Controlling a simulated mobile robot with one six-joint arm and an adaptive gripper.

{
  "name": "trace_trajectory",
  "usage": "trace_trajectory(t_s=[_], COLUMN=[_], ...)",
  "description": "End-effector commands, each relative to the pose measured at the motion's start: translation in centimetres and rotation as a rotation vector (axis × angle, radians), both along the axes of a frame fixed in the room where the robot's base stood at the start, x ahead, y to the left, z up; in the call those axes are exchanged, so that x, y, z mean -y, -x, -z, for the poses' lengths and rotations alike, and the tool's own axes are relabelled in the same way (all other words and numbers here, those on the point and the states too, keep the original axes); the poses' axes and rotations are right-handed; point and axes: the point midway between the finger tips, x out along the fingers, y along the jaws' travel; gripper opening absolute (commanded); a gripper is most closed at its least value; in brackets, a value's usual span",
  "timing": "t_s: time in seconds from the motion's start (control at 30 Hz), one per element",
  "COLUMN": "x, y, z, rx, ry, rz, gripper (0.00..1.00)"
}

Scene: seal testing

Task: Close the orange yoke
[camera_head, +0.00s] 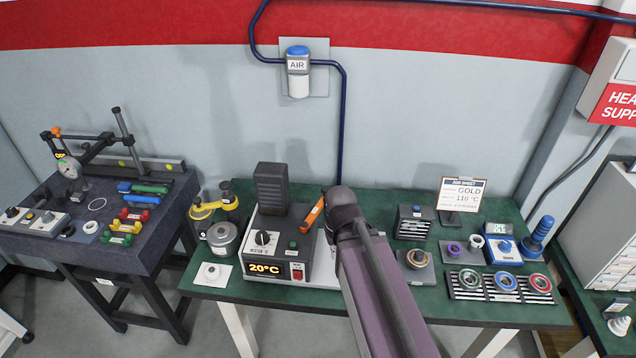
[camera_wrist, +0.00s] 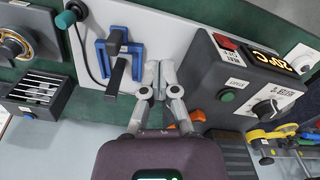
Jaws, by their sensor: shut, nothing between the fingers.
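The orange yoke (camera_head: 312,213) shows in the head view as a slanted orange bar just right of the grey tester box, partly behind my arm. In the wrist view, only small orange parts of the yoke (camera_wrist: 197,116) show beside my fingers; the rest is hidden. My gripper (camera_wrist: 158,78) is shut and empty, over the pale plate (camera_wrist: 92,30) between the tester and a blue clamp. Whether my fingers touch the yoke cannot be told. In the head view, my arm hides the gripper.
The tester box (camera_head: 278,250) reads 20°C and stands left of my arm. The blue clamp with a black handle (camera_wrist: 119,62) is close to my fingertips. A slotted dark box (camera_head: 413,223) and a ring holder (camera_head: 416,262) stand right of my arm on the green table (camera_head: 345,290).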

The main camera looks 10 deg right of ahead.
Motion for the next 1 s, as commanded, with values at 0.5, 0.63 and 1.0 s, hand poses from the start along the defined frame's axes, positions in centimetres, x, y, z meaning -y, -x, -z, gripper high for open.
trace_trajectory(t_s=[0.5, 0.63, 1.0], x=[0.3, 0.3, 0.8], y=[-14.9, -20.1, -28.6], z=[-5.7, -7.7, -10.8], rx=[0.135, 0.197, 0.321], ry=[-0.096, -0.118, -0.132], rz=[-0.353, -0.488, -0.724], gripper=[0.0, 0.0, 0.0])
